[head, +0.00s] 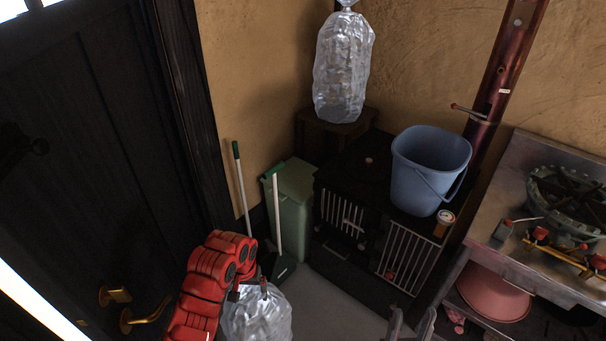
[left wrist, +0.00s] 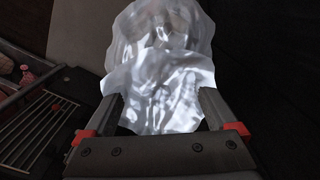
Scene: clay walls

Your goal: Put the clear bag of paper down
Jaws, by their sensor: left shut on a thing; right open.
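The clear bag (head: 258,318) is a crinkled, pale see-through bag at the bottom of the head view. My left gripper (head: 254,290), on the red arm, is shut on it near its top. In the left wrist view the bag (left wrist: 160,60) bulges out beyond the fingers of my left gripper (left wrist: 163,112). I cannot make out paper inside, and the bag's lower end is cut off in the head view. My right gripper (head: 411,326) shows only as two grey fingertips at the bottom edge, spread apart and empty.
A second clear bag (head: 343,70) is above a brown wooden stand (head: 360,122) in the corner. A blue bucket (head: 428,165) stands on black barred crates (head: 345,175). A green bin (head: 295,205), a broom (head: 277,215), a dark door (head: 90,150) and a metal workbench (head: 500,220) surround the grey floor (head: 335,305).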

